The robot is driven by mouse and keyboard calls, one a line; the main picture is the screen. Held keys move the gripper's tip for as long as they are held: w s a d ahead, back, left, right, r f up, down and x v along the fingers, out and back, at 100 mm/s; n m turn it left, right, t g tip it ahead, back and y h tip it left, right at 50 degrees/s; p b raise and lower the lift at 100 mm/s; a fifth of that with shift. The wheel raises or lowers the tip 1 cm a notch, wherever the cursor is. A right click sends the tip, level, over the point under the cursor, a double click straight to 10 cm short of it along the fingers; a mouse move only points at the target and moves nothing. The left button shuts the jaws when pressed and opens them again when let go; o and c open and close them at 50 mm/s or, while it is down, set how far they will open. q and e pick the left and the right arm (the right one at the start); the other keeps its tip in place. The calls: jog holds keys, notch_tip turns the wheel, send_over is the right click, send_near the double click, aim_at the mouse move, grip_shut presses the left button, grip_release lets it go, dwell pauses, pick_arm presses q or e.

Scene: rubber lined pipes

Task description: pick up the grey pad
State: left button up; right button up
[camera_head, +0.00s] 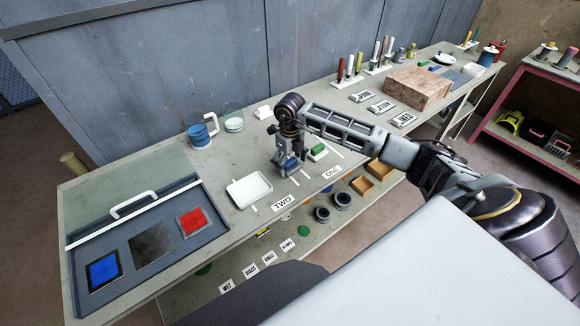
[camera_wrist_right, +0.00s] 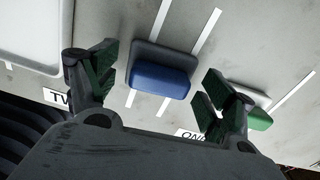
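A small block with a grey layer and a blue layer (camera_wrist_right: 160,76) lies on the table between two white strips. My right gripper (camera_wrist_right: 158,68) is open above it, one finger on each side, with visible gaps. A flat grey square (camera_head: 152,249) lies between a blue square (camera_head: 103,271) and a red square (camera_head: 193,222) in the panel at the left. I cannot tell which grey piece the task names. My left gripper is not in view.
A green and white block (camera_head: 318,151) lies right of the gripper, close to one finger in the wrist view (camera_wrist_right: 257,118). A white tray (camera_head: 249,189) is to the left.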

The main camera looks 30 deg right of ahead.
aim_at(290, 161)
jog(key=shift+s, duration=0.1)
jog(key=c, duration=0.9)
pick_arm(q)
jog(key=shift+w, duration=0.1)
pick_arm(e)
jog(key=shift+c, duration=0.4)
jog(key=shift+f, duration=0.1)
jog(key=shift+r, duration=0.45)
notch_tip(290, 161, up, 8)
jog(key=shift+r+b, duration=0.1)
jog(key=shift+b, duration=0.35)
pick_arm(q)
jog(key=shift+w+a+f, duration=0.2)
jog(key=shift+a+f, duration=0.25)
pick_arm(e)
jog(key=shift+r, duration=0.6)
